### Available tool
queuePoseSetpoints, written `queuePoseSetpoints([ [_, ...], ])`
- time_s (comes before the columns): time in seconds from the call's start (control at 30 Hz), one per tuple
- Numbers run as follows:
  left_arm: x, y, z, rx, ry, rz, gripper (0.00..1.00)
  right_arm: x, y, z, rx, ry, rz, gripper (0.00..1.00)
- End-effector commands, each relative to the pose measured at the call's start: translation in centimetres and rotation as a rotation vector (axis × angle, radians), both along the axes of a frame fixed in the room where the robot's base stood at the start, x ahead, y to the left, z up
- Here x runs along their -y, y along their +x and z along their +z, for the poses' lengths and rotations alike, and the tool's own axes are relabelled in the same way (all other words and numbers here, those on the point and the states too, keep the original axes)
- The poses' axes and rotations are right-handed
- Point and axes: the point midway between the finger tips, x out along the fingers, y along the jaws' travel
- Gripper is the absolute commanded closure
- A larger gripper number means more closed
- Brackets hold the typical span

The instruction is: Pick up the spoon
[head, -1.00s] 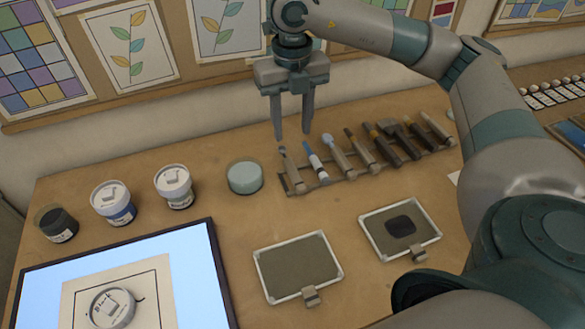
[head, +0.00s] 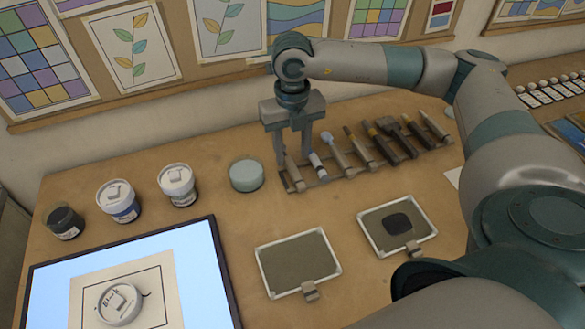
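A rack (head: 325,178) on the table holds a row of slim tools. None shows clearly as a spoon; the tool heads are small or partly hidden. The leftmost tool is a beige-handled one (head: 294,173), beside a tool with a blue-white handle (head: 319,168). My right gripper (head: 294,160) points down at the rack's left end. Its two fingers are apart, one on each side of the leftmost tool's upper end as seen from here. I cannot tell whether they touch it. My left gripper is not in view.
A pale green round container (head: 246,175) stands just left of the rack. Several paint jars, one of them white-lidded (head: 177,184), stand farther left. Two framed trays (head: 327,246) (head: 428,216) and a lit panel (head: 221,270) lie in front. The wall is close behind.

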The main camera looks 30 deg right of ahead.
Motion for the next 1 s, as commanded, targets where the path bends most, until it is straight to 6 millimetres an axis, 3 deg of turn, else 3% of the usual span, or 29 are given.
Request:
queuePoseSetpoints([
  [0.3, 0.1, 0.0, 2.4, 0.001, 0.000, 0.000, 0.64, 0.4, -0.1, -2.6, -0.003, -0.001, -0.002, 0.61],
  [0.5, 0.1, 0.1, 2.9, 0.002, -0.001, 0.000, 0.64, 0.3, -0.1, -4.7, -0.003, 0.002, 0.000, 0.61],
  [1.0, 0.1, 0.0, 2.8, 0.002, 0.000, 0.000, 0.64, 0.3, -0.1, -5.1, -0.002, 0.001, 0.000, 0.61],
])
